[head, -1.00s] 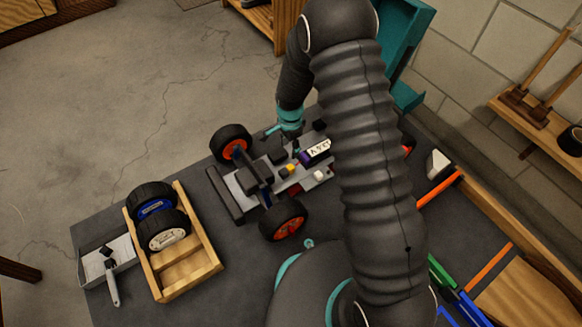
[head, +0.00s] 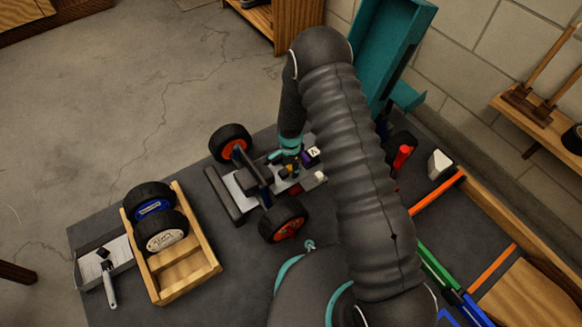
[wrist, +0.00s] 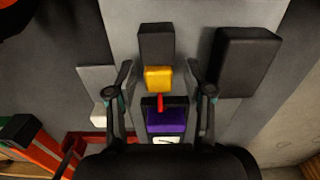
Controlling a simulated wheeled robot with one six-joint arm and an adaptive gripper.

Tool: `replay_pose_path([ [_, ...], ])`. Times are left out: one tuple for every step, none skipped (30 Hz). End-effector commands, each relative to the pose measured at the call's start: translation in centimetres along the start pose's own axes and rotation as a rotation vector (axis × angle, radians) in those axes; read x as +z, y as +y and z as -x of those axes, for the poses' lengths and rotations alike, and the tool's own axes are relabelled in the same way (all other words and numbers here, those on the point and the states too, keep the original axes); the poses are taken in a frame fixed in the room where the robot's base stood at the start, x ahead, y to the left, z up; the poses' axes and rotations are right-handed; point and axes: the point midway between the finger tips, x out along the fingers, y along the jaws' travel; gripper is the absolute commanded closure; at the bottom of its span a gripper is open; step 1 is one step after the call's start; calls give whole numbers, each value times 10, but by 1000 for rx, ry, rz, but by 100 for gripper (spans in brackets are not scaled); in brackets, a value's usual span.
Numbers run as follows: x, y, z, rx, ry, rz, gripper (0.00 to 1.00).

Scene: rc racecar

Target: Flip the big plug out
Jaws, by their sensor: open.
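The racecar (head: 240,186) sits on the dark bench with its orange-hubbed wheels. In the wrist view a yellow block (wrist: 158,79), which may be the big plug, touches or nearly touches a black box (wrist: 156,43). A short red piece (wrist: 160,103) lies between the yellow block and a purple-and-black part with a white label (wrist: 166,122). My gripper (wrist: 159,70) is open, with one finger on each side of the yellow block and a gap on both sides. In the head view my gripper (head: 287,156) is low over the car's middle, and my arm hides the car's right part.
A larger black box (wrist: 246,62) stands right of my gripper in the wrist view. A wooden crate (head: 207,243) with two spare wheels and a grey tray (head: 92,265) stand at the left. A red bottle-like object (head: 402,156) and orange rails (head: 436,192) lie to the right.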

Motion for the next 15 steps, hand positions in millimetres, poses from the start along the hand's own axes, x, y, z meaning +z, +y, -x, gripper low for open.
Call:
replay_pose_path([
  [0,0,0,0,0,0,48],
  [0,0,0,0,0,0,48],
  [0,0,0,0,0,0,48],
  [0,0,0,0,0,0,48],
  [0,0,0,0,0,0,53],
  [0,0,0,0,0,0,63],
  [0,0,0,0,0,0,70],
  [0,0,0,0,0,0,78],
  [0,0,0,1,0,0,88],
  [0,0,0,0,0,0,95],
  [0,0,0,0,0,0,100],
  [0,0,0,0,0,0,100],
  [0,0,0,0,0,0,100],
  [0,0,0,0,0,0,100],
  [0,0,0,-1,0,0,100],
])
